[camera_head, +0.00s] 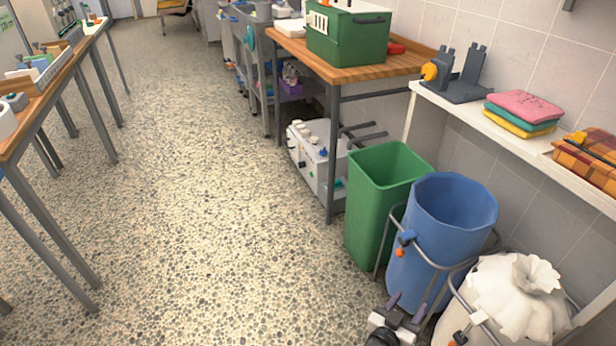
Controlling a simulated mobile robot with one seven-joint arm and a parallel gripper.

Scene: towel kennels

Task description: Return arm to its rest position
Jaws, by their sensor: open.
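My gripper (407,307) shows at the bottom edge, right of centre, in the head view. Its two dark fingers stand apart with nothing seen between them, so it is open and empty. It appears just in front of the blue bin (412,262) and left of the white sack (515,298). The picture does not show whether it touches the bin's frame. Most of my arm is out of view.
A green bin (375,225) stands beside the blue one. A wooden table (350,72) with a green box (347,38) stands behind. A white shelf (500,140) on the right holds folded towels (524,108). Another table (40,90) is at left. The speckled floor (200,200) between is clear.

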